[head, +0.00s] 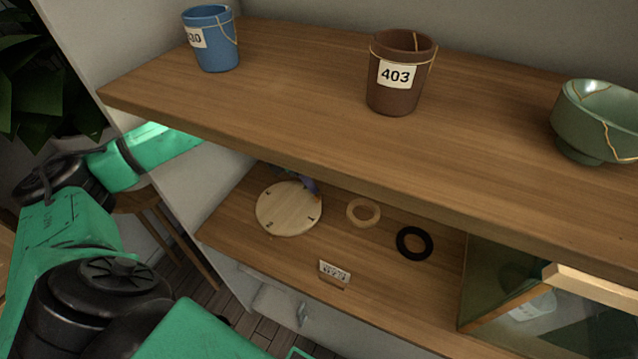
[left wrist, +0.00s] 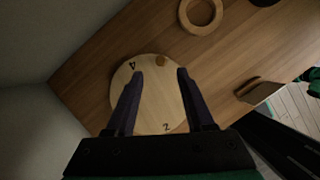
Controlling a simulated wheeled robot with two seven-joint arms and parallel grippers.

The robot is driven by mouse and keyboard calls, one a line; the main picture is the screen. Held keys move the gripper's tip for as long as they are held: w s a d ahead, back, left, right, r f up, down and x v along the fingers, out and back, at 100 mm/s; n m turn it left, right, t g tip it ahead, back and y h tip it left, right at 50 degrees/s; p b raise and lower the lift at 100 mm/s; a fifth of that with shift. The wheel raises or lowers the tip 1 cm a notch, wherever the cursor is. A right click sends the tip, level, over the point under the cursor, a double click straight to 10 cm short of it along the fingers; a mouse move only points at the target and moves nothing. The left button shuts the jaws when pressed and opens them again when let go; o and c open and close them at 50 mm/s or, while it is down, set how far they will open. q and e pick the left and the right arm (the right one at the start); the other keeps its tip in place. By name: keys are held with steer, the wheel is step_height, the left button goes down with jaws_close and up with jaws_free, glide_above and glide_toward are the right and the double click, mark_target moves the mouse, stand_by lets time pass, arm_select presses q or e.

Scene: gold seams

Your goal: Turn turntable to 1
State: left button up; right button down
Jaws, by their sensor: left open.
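The turntable (head: 285,212) is a round, pale wooden disc on the lower shelf. Dark marks run around its rim, too small to read surely in the head view. In the left wrist view the disc (left wrist: 150,108) shows a 4 near its left edge and a 2 near its bottom edge, with a small brown round peg at its top edge. My left gripper (left wrist: 160,73) is open, its two dark fingers spread over the disc with the peg between and just beyond their tips. In the head view its purple fingers show at the disc's back right; the upper shelf hides the rest.
A tan ring (head: 375,212) and a black ring (head: 402,243) lie right of the disc. A small label card (head: 334,271) stands at the shelf's front. The upper shelf (head: 300,95) overhangs, carrying a blue cup (head: 217,50), a brown cup (head: 393,98) marked 403 and a green bowl (head: 580,125).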

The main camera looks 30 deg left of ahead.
arm_select(q)
steer(key=x, duration=0.6)
steer(key=shift+f+p, duration=0.25)
steer(key=shift+p, duration=0.15)
jaws_close()
stand_by(0.9)
